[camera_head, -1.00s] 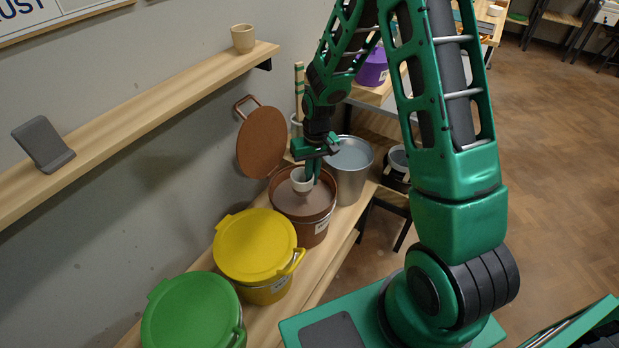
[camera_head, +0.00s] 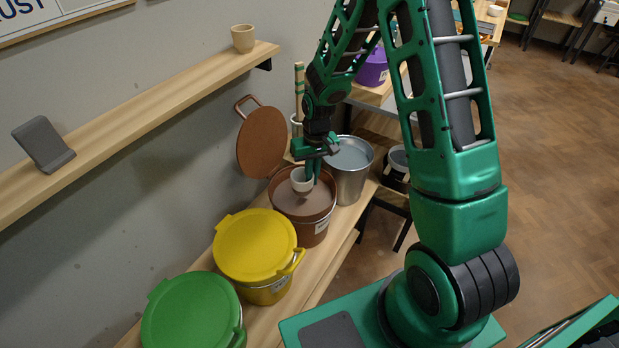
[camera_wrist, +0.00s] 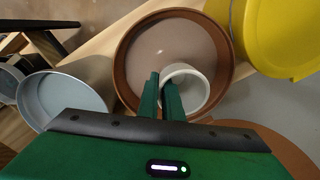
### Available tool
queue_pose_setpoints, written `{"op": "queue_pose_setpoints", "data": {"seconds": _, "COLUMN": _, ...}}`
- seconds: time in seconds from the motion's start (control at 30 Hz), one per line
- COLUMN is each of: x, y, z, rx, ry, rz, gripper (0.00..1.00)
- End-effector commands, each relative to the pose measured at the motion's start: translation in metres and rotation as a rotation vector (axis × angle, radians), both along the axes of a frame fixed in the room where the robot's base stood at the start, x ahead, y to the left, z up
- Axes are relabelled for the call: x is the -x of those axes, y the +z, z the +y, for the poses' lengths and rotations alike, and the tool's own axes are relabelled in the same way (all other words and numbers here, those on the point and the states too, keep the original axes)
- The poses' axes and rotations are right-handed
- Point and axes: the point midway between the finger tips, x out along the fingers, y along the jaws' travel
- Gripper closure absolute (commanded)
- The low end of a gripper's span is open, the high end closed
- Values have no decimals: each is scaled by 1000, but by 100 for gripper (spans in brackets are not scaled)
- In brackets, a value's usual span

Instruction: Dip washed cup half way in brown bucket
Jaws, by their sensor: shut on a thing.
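The washed cup (camera_head: 300,182) is small and whitish. My gripper (camera_head: 311,172) is shut on the cup's wall and holds it over the open brown bucket (camera_head: 325,212). In the wrist view the two green fingers (camera_wrist: 161,95) pinch the near left side of the cup's rim (camera_wrist: 204,80). The brown bucket (camera_wrist: 122,52) holds a greyish-brown liquid (camera_wrist: 158,45). The cup is within the bucket's rim outline; I cannot tell whether its base touches the liquid. The brown lid (camera_head: 262,142) stands upright behind the bucket.
A yellow lidded bucket (camera_head: 255,243) and a green lidded bucket (camera_head: 192,312) stand in front. A metal bucket of pale liquid (camera_head: 362,160) stands close on the right. A shelf (camera_head: 150,105) with another cup (camera_head: 243,38) and a grey stand (camera_head: 43,144) runs along the wall.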

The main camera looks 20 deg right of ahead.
Motion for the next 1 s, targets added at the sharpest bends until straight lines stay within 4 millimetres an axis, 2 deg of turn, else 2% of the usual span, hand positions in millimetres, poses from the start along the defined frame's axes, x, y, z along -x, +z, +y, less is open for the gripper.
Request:
{"op": "queue_pose_setpoints", "data": {"seconds": 0.17, "x": -1, "y": 3, "z": 0, "rx": 0, "ry": 0, "rz": -2, "gripper": 100}}
{"op": "queue_pose_setpoints", "data": {"seconds": 0.73, "x": -1, "y": 50, "z": 0, "rx": 0, "ry": 0, "rz": -3, "gripper": 100}}
{"op": "queue_pose_setpoints", "data": {"seconds": 1.0, "x": 0, "y": 56, "z": 0, "rx": 0, "ry": 0, "rz": 0, "gripper": 100}}
